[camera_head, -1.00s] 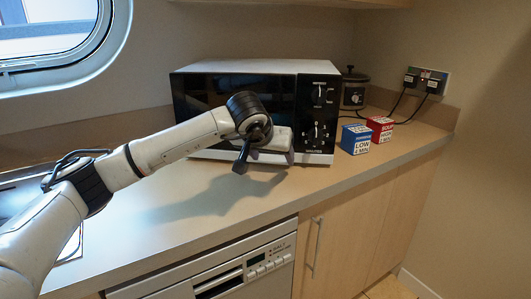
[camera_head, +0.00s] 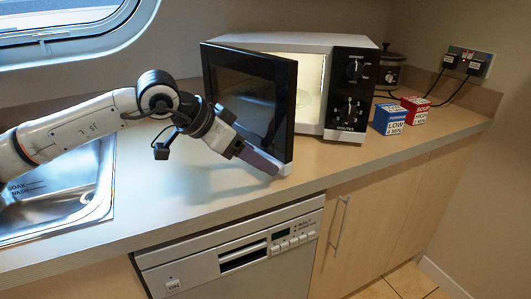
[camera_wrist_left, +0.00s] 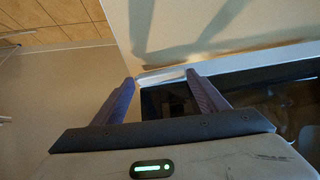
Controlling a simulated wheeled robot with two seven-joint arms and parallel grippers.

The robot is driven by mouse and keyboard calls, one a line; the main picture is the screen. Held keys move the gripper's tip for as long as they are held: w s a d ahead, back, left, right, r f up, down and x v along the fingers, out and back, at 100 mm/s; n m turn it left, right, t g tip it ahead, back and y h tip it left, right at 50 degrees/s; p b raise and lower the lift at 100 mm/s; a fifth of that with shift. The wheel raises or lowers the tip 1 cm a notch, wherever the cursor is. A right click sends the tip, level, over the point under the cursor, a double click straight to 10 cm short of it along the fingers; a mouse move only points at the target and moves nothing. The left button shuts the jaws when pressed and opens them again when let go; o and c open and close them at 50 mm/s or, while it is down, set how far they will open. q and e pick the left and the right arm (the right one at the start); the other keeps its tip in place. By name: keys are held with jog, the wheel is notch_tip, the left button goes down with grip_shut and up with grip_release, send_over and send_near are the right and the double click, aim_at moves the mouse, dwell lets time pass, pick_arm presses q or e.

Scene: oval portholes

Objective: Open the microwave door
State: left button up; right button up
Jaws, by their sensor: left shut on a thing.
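The microwave (camera_head: 353,92) stands on the counter against the wall, with its control panel on the right. Its dark glass door (camera_head: 248,95) is swung partly open, hinged on the left, and the lit interior (camera_head: 311,90) shows beside it. My left gripper (camera_head: 268,166) is at the door's lower free edge and shut on it. In the left wrist view the two purple fingers of my left gripper (camera_wrist_left: 160,85) stand on either side of the door's pale edge strip (camera_wrist_left: 162,74). The exact contact is partly hidden. My right gripper is not in view.
A blue box (camera_head: 389,119) and a red box (camera_head: 415,110) sit right of the microwave. A dark pot (camera_head: 389,72) stands behind them. A sink (camera_head: 58,192) is at left. A dishwasher (camera_head: 240,250) is below the counter's front edge.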

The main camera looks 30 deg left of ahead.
pick_arm(q)
jog(key=shift+s+a, duration=0.1)
jog(key=shift+s, duration=0.1)
jog(key=shift+r, duration=0.1)
jog(key=o, duration=1.5)
jog(key=b+v, duration=0.5)
jog(key=v, duration=0.5)
jog(key=shift+s+a, duration=0.1)
jog(key=shift+a, duration=0.05)
